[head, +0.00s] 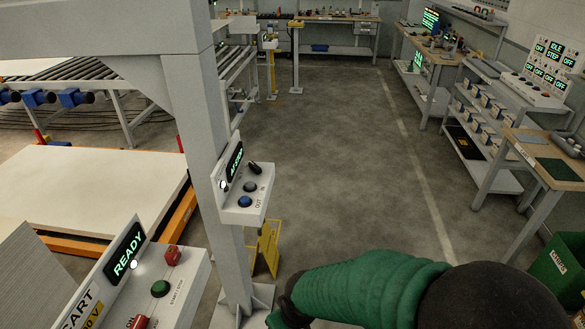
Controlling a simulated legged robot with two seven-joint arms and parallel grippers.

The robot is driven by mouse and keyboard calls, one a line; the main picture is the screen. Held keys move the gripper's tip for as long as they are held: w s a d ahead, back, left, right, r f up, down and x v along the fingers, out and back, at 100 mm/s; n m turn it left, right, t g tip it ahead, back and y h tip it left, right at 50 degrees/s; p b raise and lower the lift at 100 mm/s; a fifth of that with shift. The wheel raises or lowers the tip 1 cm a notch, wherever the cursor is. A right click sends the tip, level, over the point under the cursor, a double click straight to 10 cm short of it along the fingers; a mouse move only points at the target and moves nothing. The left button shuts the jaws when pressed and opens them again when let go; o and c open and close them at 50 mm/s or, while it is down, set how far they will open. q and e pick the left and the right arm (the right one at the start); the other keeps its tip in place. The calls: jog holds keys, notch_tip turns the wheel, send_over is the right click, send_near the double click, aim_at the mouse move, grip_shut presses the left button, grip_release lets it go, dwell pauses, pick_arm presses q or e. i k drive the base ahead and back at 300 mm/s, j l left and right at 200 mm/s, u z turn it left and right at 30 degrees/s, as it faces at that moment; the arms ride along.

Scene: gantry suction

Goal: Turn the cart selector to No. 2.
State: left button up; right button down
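A control box (245,201) is fixed to the grey post, with a lit display (235,162), a black knob (255,168), a grey-green button and a blue button (245,202) near the word OUT. I cannot read the knob's setting, and no No. 2 mark is legible. A second panel (180,288) at the lower left shows READY, with a green button (160,288), red controls and a lettered plate ending in "ART", cut off by the frame. My green-sleeved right arm crosses the bottom right; its gripper is out of frame. My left gripper is not in view.
The grey post (205,130) stands left of centre, with a yellow floor sign (266,248) beside its base. An orange-framed platform (185,212) with a pale slab is behind it. Shelves (485,150) and a bench line the right; the middle floor is clear.

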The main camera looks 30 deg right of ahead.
aim_at(252, 166)
jog(key=i+j+z, duration=0.1)
jog(key=z, duration=0.4)
jog(key=i+j+z, duration=0.2)
jog(key=z, duration=0.25)
